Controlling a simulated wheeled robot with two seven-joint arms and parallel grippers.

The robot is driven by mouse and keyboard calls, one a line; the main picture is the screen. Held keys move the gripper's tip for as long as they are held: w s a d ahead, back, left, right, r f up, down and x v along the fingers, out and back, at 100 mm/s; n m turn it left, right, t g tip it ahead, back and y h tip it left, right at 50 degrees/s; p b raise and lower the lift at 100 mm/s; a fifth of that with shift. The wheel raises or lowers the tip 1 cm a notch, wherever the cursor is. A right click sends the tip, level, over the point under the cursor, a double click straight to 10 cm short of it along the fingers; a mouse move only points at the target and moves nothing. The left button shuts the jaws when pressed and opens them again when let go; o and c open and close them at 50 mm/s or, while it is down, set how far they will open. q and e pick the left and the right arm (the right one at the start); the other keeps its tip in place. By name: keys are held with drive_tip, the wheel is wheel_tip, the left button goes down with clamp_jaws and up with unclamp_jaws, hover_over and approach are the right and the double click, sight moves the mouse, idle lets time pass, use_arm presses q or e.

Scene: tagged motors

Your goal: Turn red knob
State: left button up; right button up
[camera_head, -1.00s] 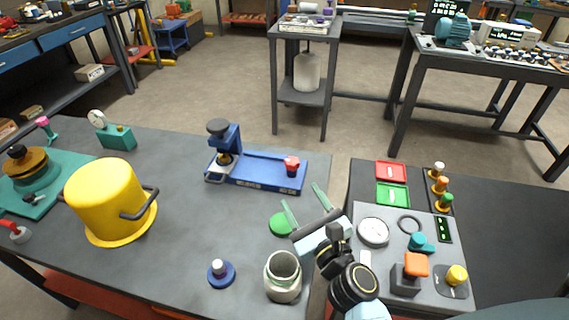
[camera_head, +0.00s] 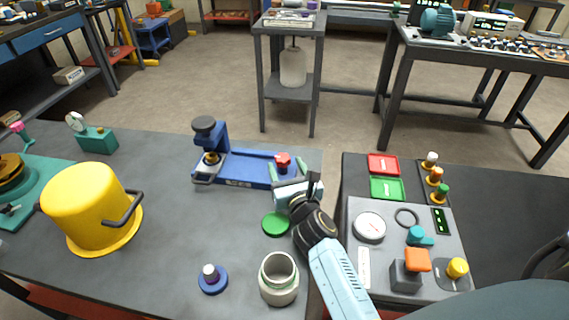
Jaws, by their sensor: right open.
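The red knob (camera_head: 283,158) stands on the right end of a blue fixture (camera_head: 240,170) on the left grey table. The fixture also has a column with a dark round top at its left end. My right gripper (camera_head: 287,170) is open, with its pale green fingers at the near side of the knob, one to each side in the picture. Whether they touch it I cannot tell. The knob's lower part is partly hidden by the gripper. My left gripper is not in view.
A green disc (camera_head: 276,224), a pale jar (camera_head: 279,279) and a blue peg base (camera_head: 212,280) are near my right arm. A yellow pot (camera_head: 88,205) stands at left. A control panel (camera_head: 395,255) lies on the right table, across a gap. The table's middle is clear.

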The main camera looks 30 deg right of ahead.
drive_tip(key=shift+w+d, duration=0.15)
drive_tip(key=shift+w, duration=0.8)
drive_tip(key=c, duration=0.9)
drive_tip(key=shift+r+y+p, duration=0.15)
drive_tip(key=shift+y+p, duration=0.15)
drive_tip(key=shift+p, duration=0.15)
drive_tip(key=shift+c, duration=0.4)
drive_tip(key=shift+d+n+y+p, duration=0.1)
drive_tip(key=shift+n+y+p, duration=0.25)
drive_tip(key=shift+n+y, duration=0.05)
drive_tip(key=o, duration=1)
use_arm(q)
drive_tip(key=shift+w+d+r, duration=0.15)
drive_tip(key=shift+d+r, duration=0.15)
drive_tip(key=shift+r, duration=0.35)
